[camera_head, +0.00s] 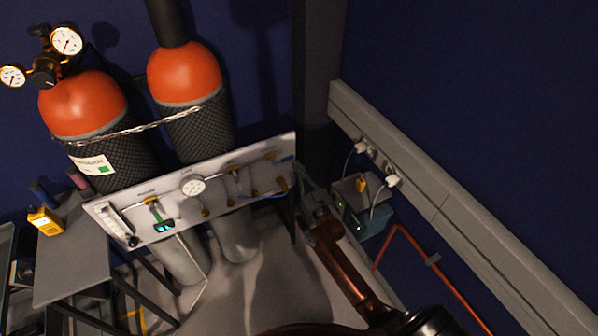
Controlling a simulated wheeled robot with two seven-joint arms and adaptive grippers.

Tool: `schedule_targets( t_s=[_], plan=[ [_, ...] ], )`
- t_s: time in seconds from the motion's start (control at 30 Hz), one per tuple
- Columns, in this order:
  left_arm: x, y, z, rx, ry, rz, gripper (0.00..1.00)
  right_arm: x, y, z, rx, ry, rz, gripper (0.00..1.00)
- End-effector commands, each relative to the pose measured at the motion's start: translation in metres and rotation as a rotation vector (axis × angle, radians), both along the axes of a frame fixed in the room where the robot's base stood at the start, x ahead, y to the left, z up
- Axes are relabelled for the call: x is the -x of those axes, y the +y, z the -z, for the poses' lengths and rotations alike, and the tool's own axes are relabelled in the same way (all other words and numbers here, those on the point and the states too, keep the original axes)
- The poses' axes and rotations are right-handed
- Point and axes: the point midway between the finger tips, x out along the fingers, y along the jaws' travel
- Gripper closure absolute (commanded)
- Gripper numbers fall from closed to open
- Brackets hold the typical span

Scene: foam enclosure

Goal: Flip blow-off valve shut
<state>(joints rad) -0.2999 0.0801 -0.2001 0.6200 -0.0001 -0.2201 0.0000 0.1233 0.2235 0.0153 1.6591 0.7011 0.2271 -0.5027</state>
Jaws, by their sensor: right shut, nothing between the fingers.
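The pale valve panel (215,190) hangs tilted in front of two gas cylinders. It carries a round gauge (193,187), a small green-lit display (163,227), and several brass valves. A valve with a blue handle (281,185) sits near the panel's right end; the labels are too small to read, so I cannot tell which valve is the blow-off valve. My right gripper (304,172) is shut and empty just beyond the panel's right end, close to the blue-handled valve. Whether it touches the valve or panel is unclear. My left gripper is out of view.
Orange-topped cylinders (186,73) stand behind the panel, held by a chain (150,127). A grey table (75,255) with a yellow meter (45,221) is at left. A grey box (352,200) with cables stands right of my gripper, near the wall trunking (440,190).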

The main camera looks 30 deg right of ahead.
Motion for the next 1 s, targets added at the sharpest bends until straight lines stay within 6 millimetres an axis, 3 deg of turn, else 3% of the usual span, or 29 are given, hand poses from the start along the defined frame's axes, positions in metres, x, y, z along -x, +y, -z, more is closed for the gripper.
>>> schedule_targets(
  t_s=[0.3, 0.4, 0.53, 1.0],
  plan=[
    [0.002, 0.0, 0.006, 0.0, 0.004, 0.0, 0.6, -0.063, -0.004, -0.022, 0.001, -0.001, -0.001, 1.0],
    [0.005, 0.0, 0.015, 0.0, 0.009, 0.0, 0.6, -0.061, -0.005, 0.001, 0.003, 0.006, 0.0, 1.0],
    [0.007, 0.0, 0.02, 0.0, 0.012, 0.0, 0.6, -0.061, -0.005, 0.014, 0.002, 0.004, 0.0, 1.0],
    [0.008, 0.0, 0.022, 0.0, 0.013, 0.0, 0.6, -0.06, -0.004, 0.019, 0.0, 0.001, 0.0, 1.0]
  ],
)
